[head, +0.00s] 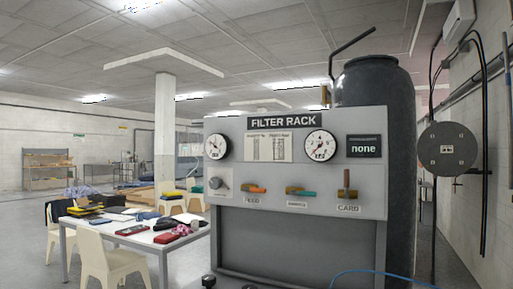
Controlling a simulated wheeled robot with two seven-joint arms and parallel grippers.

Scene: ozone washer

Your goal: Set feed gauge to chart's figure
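The grey FILTER RACK panel (240,175) stands ahead, right of centre. A white round gauge (216,146) is at its upper left and a larger one (320,145) is right of its middle; their captions and readings are too small to tell. A pale chart (268,148) with columns hangs between them, its figures unreadable. Below are a grey knob or lever (219,184), an orange handle (254,188) with a label that seems to read FEED, an orange and teal handle (301,192), and an upright brown handle (347,185) over a label like CARD. Neither gripper shows.
A dark sign (363,146) on the panel reads "none". A dark tank (375,82) stands behind the rack. A blue cable (390,270) curves low in front. A cluttered table (135,237) with cream chairs (108,258) stands left. Wall pipes and a round grey disc (447,149) are right.

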